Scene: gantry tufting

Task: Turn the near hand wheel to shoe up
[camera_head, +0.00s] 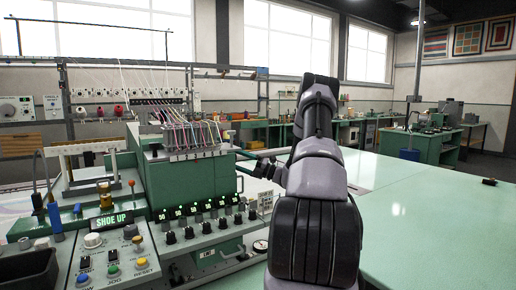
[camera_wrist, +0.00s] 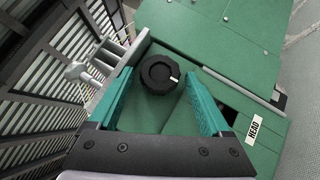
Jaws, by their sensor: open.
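In the wrist view a black, scalloped hand wheel (camera_wrist: 158,75) with a white index mark sits on a green panel of the machine. Its mark points right. My gripper (camera_wrist: 159,72) is open, its two teal fingers on either side of the wheel near their tips. I cannot tell whether either finger touches it. A white label reading "HEAD" (camera_wrist: 254,131) is on the panel to the right. In the head view the green tufting machine (camera_head: 187,180) stands at centre left, and my arm hides the wheel.
Grey metal brackets (camera_wrist: 106,57) stand close left of the wheel in the wrist view. In the head view a row of black knobs (camera_head: 208,228) lines the machine front, left of my arm. A pale green tabletop (camera_head: 430,225) at the right is mostly clear.

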